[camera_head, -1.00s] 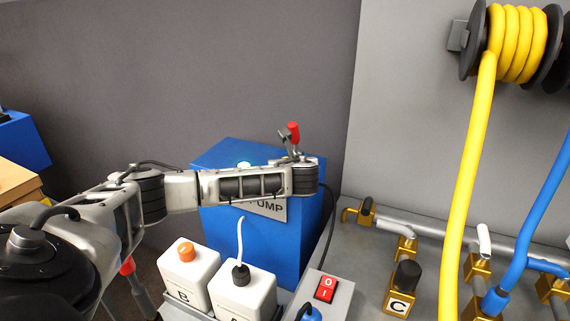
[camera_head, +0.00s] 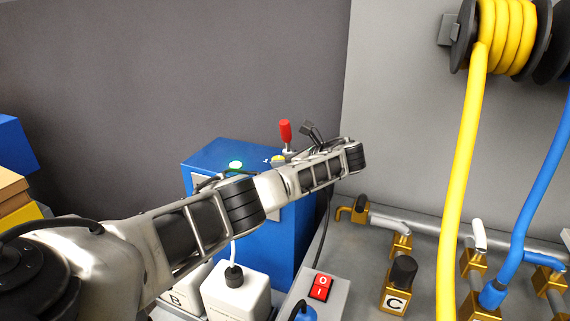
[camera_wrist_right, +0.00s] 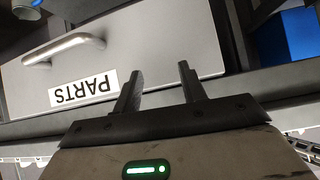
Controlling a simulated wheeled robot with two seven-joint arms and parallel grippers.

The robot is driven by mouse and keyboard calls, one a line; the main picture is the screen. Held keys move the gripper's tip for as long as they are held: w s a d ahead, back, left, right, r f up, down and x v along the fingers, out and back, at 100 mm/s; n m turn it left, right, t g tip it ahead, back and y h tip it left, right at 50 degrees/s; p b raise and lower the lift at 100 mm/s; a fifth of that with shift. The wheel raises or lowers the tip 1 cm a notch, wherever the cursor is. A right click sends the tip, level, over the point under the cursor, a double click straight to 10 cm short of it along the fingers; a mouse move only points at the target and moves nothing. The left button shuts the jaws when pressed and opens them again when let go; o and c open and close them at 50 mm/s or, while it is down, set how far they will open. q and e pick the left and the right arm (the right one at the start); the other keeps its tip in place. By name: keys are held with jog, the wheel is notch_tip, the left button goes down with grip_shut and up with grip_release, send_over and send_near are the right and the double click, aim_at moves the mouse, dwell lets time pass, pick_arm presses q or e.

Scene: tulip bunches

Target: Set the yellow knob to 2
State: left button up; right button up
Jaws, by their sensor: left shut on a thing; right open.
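The blue pump box (camera_head: 215,155) stands in the middle of the head view. The yellow knob (camera_head: 278,160) shows as a small patch on its top, beside a red-handled lever (camera_head: 286,131). My left arm reaches across in front of the pump and covers part of it. My left gripper (camera_head: 312,133) shows only as a dark part above the wrist, close to the right of the lever. The knob's setting is too small to read. My right gripper (camera_wrist_right: 158,90) is open and empty in the right wrist view.
A red rocker switch (camera_head: 320,287) and a white block with a cable (camera_head: 235,290) stand in front. Brass valves, one marked C (camera_head: 395,302), and yellow and blue hoses (camera_head: 462,170) stand right. A PARTS drawer (camera_wrist_right: 120,60) faces my right gripper.

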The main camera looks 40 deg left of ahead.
pick_arm(q)
jog(key=shift+a, duration=0.1)
dwell(0.4)
jog(key=o, duration=1)
jog(key=shift+r, duration=0.15)
jog(key=shift+d+r, duration=0.2)
jog(key=shift+d, duration=0.05)
jog(key=p+v, duration=0.2)
jog(key=shift+w+r+p, duration=0.15)
jog(key=shift+p, duration=0.15)
jog(key=v, duration=0.4)
jog(key=shift+d+f, duration=0.1)
jog(key=shift+f, duration=0.2)
jog(key=shift+d+r+b, duration=0.25)
jog(key=shift+d+b, duration=0.05)
jog(key=shift+d, duration=0.35)
